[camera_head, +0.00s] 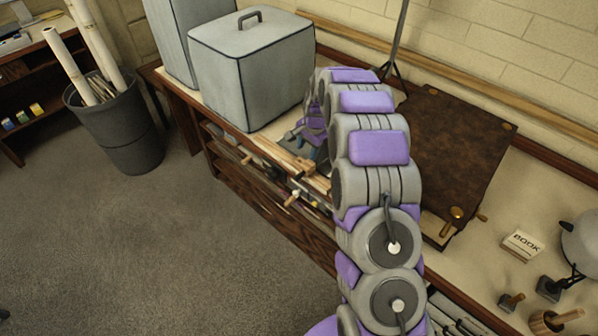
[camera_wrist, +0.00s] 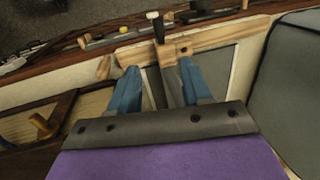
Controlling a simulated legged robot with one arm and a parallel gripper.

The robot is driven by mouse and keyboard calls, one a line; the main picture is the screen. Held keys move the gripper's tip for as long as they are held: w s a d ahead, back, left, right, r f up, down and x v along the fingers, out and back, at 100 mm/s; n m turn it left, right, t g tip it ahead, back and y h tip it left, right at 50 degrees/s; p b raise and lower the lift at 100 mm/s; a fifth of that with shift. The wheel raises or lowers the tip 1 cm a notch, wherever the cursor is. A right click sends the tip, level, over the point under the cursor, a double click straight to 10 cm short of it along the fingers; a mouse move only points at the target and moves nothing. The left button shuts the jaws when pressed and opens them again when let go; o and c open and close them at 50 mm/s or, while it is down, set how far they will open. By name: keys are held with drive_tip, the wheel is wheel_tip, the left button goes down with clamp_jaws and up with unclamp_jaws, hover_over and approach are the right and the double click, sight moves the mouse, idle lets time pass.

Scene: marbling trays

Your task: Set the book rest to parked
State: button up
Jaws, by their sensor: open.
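A brown, mottled board (camera_head: 455,140) with brass-coloured corners lies on the bench in the head view, with a round knob (camera_head: 457,213) at its near edge. A small block lettered BOOK (camera_head: 523,243) stands to its right. I cannot tell for sure which part is the book rest. My gripper (camera_wrist: 160,66) is open in the wrist view, its blue fingers apart over a wooden bar (camera_wrist: 215,36) and a dark strip. A dark handle with a pale top (camera_wrist: 155,27) rises by the bar. Contact is unclear.
A large grey lidded box (camera_head: 252,75) stands left of my gripper on the bench; it shows at the right in the wrist view (camera_wrist: 290,90). A wooden peg (camera_wrist: 42,124) is at the wrist view's left. Several small tools stand at the bench's right. Open floor (camera_head: 140,240) lies in front.

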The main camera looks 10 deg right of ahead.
sight(300, 175)
drive_tip(key=b+x, duration=0.2)
drive_tip(key=x, duration=1.3)
drive_tip(key=shift+s+f, duration=0.1)
drive_tip(key=shift+f, duration=0.25)
clamp_jaws()
